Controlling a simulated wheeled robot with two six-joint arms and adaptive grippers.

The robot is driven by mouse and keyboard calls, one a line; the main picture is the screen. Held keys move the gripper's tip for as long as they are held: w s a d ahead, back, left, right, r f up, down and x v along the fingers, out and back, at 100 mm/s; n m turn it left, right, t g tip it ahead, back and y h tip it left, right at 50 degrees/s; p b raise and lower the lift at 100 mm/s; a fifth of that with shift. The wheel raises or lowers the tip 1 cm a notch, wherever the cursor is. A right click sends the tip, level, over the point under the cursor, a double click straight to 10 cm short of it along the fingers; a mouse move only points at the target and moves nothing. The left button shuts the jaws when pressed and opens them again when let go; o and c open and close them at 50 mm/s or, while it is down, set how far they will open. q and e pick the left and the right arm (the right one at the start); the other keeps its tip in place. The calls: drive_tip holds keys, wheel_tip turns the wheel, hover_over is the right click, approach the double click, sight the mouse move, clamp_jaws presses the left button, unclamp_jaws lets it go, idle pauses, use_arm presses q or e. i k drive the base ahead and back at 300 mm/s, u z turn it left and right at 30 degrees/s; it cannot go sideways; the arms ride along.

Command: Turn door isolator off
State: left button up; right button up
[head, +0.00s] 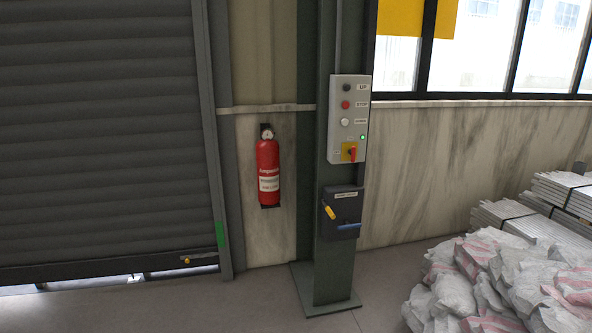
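A light grey control panel (347,100) is mounted on the dark green post in the middle of the head view. Near its bottom is a rotary switch (350,152) with a red handle on a yellow plate; the handle looks roughly upright. A small green light (363,136) shows just above it. Above are buttons: a dark one (346,87) labelled UP, a red one (346,104) labelled STOP and a white one (345,121). Which control is the door isolator cannot be read from the labels. Neither of my grippers is in view.
A dark box (340,205) with yellow and blue handles is below the panel on the post (329,262). A red fire extinguisher (268,172) hangs to the left. A roller door (105,120) is at far left. Sacks (500,280) and stacked metal (520,217) fill the right. Floor in front is clear.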

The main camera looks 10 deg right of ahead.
sight(353, 153)
drive_tip(key=z, duration=0.75)
drive_tip(key=i, duration=1.65)
drive_tip(key=z, duration=0.9)
